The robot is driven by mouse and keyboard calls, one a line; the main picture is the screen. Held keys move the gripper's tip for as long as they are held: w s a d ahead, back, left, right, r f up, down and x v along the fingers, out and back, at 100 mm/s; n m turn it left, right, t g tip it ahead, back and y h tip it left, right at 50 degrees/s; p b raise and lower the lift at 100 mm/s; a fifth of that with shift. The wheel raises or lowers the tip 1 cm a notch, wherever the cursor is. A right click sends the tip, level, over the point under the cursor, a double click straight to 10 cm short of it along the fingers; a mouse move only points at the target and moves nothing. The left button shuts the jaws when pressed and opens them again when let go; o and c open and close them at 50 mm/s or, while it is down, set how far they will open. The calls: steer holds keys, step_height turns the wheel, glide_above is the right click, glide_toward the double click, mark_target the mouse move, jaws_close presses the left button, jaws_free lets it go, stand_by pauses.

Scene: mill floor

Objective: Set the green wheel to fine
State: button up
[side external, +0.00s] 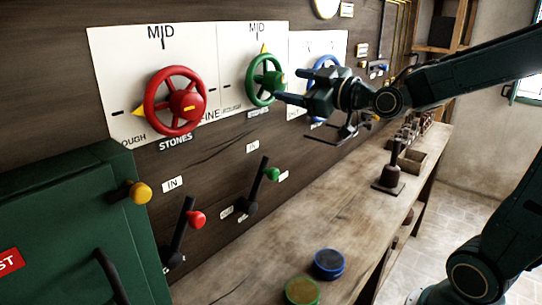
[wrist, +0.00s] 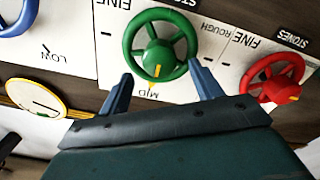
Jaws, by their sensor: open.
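The green wheel (side external: 265,80) is mounted on a white panel on the wall. Its yellow pointer (side external: 263,48) points up at the MID mark. In the wrist view the green wheel (wrist: 160,45) appears upside down, with its pointer (wrist: 152,89) towards MID and a FINE label (wrist: 123,6) at upper left. My gripper (side external: 288,94) is in front of the wheel's right side in the side view. In the wrist view my gripper (wrist: 162,76) is open, its blue fingers apart on either side of the wheel's lower part. I cannot tell whether they touch the rim.
A red wheel (side external: 175,101) is to the left and a blue wheel (side external: 326,77) to the right, close behind my gripper. Levers with red (side external: 196,219) and green (side external: 272,174) knobs stick out below.

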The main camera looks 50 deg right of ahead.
mark_target(270, 81)
steer(key=shift+w, duration=3.8)
steer(key=c, duration=1)
